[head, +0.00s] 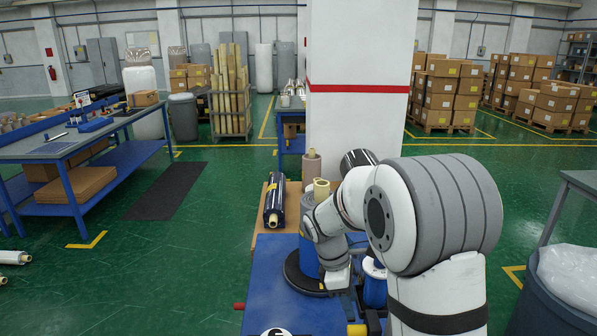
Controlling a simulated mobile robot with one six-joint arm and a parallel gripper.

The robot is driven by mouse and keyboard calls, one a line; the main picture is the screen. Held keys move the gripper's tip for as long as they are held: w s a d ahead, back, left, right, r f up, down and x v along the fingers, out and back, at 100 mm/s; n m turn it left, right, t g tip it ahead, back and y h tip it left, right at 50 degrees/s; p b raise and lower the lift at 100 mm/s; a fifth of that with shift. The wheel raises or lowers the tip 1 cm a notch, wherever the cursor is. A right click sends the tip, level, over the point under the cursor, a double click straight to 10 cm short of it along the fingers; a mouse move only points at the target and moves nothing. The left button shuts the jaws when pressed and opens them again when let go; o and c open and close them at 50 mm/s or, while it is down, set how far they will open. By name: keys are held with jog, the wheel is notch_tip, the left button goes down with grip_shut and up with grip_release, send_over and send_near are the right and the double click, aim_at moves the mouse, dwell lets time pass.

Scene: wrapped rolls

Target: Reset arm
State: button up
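My arm rises at the lower right of the head view, bends over and reaches down to the left. My gripper (358,300) is low in front of the arm, close above a blue surface (275,295). Its fingers are small, dark and partly hidden by the arm and nearby parts, so I cannot tell whether it is open or shut. No held object can be made out. A black wrapped roll (273,207) with a pale core lies on a brown board (262,240) beyond the blue surface, left of the arm.
A blue cylinder on a black disc (300,282) stands close left of the wrist. A blue-and-white spool (374,288) is right of it. A white pillar (360,80) stands ahead. A blue workbench (75,140) is left, a grey bin (555,300) lower right. Green floor at left is mostly clear.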

jog(key=s+r+m+t+y, duration=0.1)
jog(key=s+r+m, duration=0.2)
jog(key=s+m, duration=0.2)
jog(key=s+d+r+m+t+y, duration=0.1)
jog(key=s+r+m+t, duration=0.1)
jog(key=s+m, duration=0.3)
jog(key=s+d+r+m+t+y, duration=0.1)
jog(key=s+r+m, duration=0.4)
jog(key=s, duration=0.5)
jog(key=shift+s+d+m+t+y, duration=0.2)
jog(key=shift+s+m+t+y, duration=0.1)
